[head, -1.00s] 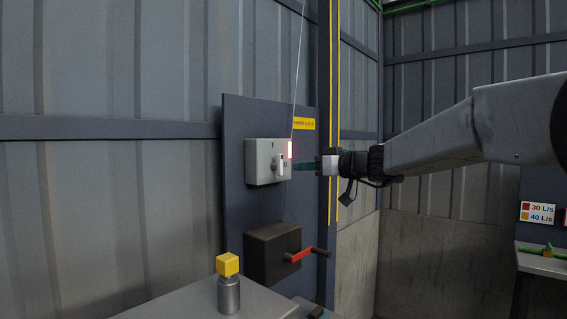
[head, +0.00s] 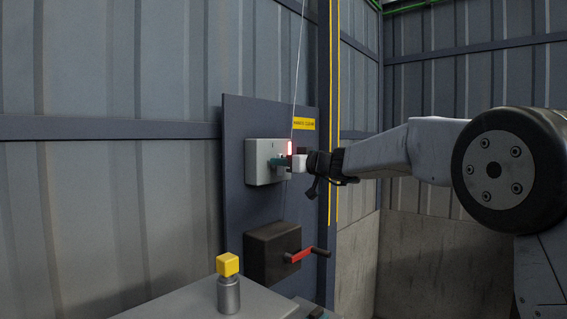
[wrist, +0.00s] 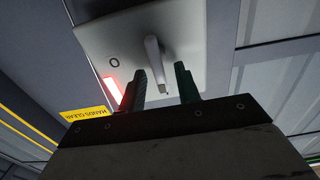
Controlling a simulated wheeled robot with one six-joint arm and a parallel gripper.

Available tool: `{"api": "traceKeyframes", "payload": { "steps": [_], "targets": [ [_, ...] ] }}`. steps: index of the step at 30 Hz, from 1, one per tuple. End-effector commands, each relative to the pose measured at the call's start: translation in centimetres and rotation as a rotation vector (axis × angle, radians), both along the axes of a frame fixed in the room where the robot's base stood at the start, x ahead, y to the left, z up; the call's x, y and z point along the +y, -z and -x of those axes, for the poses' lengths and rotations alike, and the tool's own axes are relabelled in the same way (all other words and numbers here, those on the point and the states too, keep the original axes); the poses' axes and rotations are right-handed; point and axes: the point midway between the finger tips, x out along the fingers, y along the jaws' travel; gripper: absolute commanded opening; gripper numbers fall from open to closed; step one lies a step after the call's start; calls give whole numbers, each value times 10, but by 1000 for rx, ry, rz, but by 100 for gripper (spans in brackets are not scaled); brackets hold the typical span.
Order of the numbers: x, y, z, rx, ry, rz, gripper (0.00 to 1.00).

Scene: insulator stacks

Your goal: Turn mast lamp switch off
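The mast lamp switch box (head: 256,163) is a pale grey box on a dark blue panel. It also fills the upper middle of the wrist view (wrist: 190,35), with an "O" mark beside its lever. The switch lever (wrist: 154,58) is a light grey bar, and its end reaches down between my gripper's fingers. A red light (head: 290,147) glows at the box's edge. My gripper (wrist: 163,83) has two dark green fingers apart, one on each side of the lever, with gaps visible. In the head view my gripper (head: 277,162) is right at the box front and hides most of the lever.
Below the box is a dark winch box (head: 265,255) with a red-handled crank (head: 302,255). A yellow sign (head: 304,124) is above. A thin cable (head: 298,75) runs down beside the box. A grey table (head: 190,303) holds a yellow-topped metal cylinder (head: 229,290).

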Motion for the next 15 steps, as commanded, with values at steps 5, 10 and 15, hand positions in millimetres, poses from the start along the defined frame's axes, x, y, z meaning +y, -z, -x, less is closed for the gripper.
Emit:
{"api": "traceKeyframes", "payload": {
  "steps": [5,10,15],
  "targets": [
    [0,0,0,0,0,0,8],
    [0,0,0,1,0,-1,0],
    [-1,0,0,11,0,-9,0]
  ]
}}
